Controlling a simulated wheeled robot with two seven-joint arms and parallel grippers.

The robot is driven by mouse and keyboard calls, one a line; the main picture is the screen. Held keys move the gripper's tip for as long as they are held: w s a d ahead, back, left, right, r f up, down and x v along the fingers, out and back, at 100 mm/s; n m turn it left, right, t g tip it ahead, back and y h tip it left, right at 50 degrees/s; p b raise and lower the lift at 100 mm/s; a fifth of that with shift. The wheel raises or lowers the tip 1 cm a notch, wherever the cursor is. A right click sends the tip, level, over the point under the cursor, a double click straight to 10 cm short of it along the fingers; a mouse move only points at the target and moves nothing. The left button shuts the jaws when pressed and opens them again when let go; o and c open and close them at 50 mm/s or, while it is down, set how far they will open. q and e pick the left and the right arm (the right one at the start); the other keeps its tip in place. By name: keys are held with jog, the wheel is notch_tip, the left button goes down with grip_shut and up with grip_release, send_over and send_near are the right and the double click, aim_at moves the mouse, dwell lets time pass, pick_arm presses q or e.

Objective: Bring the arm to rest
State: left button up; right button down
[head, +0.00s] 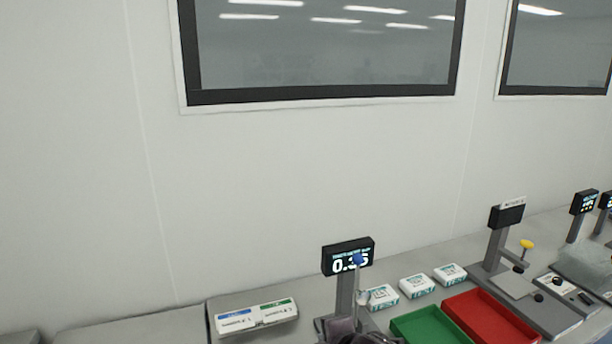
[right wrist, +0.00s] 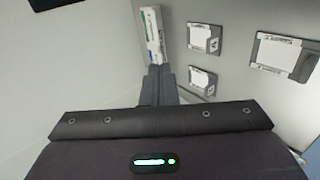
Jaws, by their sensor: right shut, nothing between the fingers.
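My right gripper (right wrist: 160,72) shows in the right wrist view with its two grey fingers together and nothing between them. In the head view only a dark part of my right arm shows at the bottom edge, in front of the foot of a display stand (head: 347,257); its fingers cannot be made out there. My left gripper is in neither view.
The grey bench carries a box with blue and green labels (head: 252,317), several small white boxes (head: 417,286), a green tray (head: 432,328) and a red tray (head: 490,318). Another stand (head: 507,214) is at right. A windowed wall (head: 300,180) rises behind.

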jog(key=s+d+f+m+g+h, duration=0.1)
jog(key=s+d+f+m+g, duration=0.15)
jog(key=s+d+m, duration=0.45)
jog(key=s+d+f+m+g+h, duration=0.1)
jog(key=s+d+f+m+g, duration=0.15)
jog(key=s+m, duration=0.5)
jog(key=s+d+f+m+g+h, duration=0.1)
jog(key=s+d+f+m+h, duration=0.3)
jog(key=s, duration=0.6)
notch_tip(320, 180, down, 34)
jog(key=s+d+g+y+b, duration=0.2)
jog(key=s+b, duration=0.1)
jog(key=b, duration=0.3)
jog(key=s+d+f+b, duration=0.3)
jog(key=s+f+b, duration=0.1)
jog(key=s+f, duration=1.5)
notch_tip(320, 180, down, 4)
jog(key=shift+s+r+g, duration=0.1)
jog(key=shift+s+g, duration=0.05)
jog(key=shift+g, duration=0.25)
